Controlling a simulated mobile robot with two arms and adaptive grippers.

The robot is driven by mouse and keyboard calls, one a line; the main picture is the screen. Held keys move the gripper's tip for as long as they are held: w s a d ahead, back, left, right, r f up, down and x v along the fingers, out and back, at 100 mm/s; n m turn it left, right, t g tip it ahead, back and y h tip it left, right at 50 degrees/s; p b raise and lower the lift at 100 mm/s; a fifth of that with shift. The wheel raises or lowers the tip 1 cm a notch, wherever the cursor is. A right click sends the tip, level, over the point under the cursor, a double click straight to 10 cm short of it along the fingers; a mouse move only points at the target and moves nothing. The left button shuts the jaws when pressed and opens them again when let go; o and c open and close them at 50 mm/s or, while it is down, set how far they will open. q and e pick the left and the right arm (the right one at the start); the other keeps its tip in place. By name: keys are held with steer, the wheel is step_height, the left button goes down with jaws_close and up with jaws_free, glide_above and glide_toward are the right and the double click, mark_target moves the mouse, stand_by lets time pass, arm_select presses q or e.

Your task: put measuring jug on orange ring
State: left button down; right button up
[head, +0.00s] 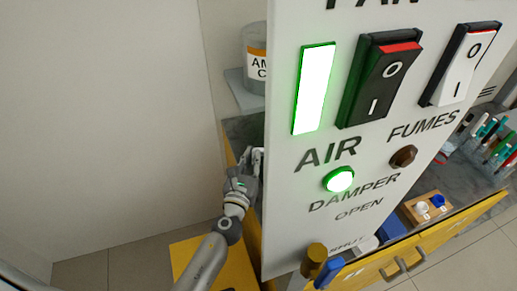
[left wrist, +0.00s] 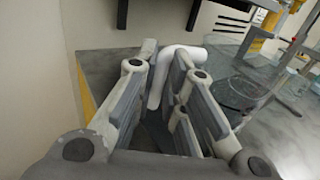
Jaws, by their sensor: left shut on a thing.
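My left gripper (head: 255,158) is at the left edge of a large panel in the head view, which hides what lies beyond it. In the left wrist view my left gripper (left wrist: 168,92) is shut on a white curved handle (left wrist: 182,51). A clear, see-through vessel (left wrist: 238,95) is just right of the fingers; it looks like the measuring jug, with the white handle as its own, but the join is hidden by the fingers. I cannot make out the orange ring in either view. My right gripper is not in view.
The white panel (head: 290,205) with switches and a lit green lamp (head: 339,179) blocks much of the head view. A grey labelled container (head: 254,60) stands on a shelf behind it. A rack of bottles (head: 490,135) and a wooden block (head: 424,208) are on the right worktop.

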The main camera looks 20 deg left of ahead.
arm_select(q)
steer(key=w+f+b, duration=0.1)
steer(key=w, duration=0.1)
steer(key=w+f+b, duration=0.1)
steer(key=w, duration=0.1)
steer(key=w+f+b, duration=0.1)
steer(key=w, duration=0.1)
steer(key=shift+w+f, duration=0.1)
steer(key=shift+f, duration=0.15)
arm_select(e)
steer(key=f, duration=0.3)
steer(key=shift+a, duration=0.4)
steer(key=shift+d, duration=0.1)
